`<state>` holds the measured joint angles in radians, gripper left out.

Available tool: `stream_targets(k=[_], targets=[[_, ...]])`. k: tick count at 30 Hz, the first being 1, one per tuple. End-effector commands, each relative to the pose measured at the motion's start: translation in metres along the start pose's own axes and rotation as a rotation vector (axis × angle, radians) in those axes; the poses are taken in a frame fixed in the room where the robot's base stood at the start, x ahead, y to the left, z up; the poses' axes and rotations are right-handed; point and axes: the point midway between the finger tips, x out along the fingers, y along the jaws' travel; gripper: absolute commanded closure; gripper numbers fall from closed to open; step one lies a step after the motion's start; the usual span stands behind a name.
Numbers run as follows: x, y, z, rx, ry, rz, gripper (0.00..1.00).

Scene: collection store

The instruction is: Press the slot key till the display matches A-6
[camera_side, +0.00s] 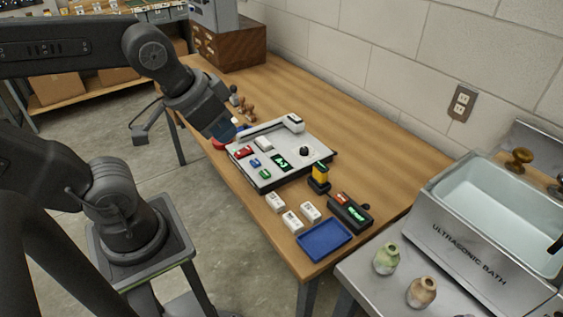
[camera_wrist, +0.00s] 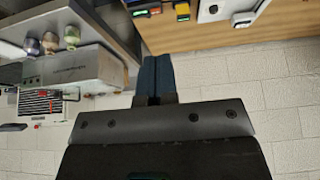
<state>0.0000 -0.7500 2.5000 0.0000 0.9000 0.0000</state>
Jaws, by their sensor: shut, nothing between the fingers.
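The grey control panel (camera_side: 300,168) lies on the wooden table. It carries a red key (camera_side: 244,152), a white key (camera_side: 264,143), a blue key (camera_side: 255,162), a green key (camera_side: 265,174) and a black knob (camera_side: 304,151). Its small display (camera_side: 283,162) glows green, but I cannot read its characters for sure. No label shows which key is the slot key. My gripper (camera_side: 226,132) hangs by the panel's far left corner, apart from the keys as far as I can tell. In the wrist view my gripper (camera_wrist: 154,72) is shut and empty.
A yellow-and-black device (camera_side: 320,178), several white blocks (camera_side: 292,221), a blue tray (camera_side: 323,240) and a black device with a green display (camera_side: 351,213) stand right of the panel. Stamps (camera_side: 247,108) stand behind my gripper. The ultrasonic bath (camera_side: 470,245) is at right.

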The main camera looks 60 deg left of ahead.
Motion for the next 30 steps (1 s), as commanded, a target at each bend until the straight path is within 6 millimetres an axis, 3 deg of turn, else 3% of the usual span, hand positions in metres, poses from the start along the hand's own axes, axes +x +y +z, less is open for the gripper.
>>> stream_targets(k=[21,26,30], targets=[[0.002,-0.003,-0.002,0.001,0.002,-0.01,1.0],[0.019,-0.024,-0.021,0.021,0.029,-0.095,1.0],[0.049,-0.063,-0.049,0.084,0.07,-0.22,1.0]])
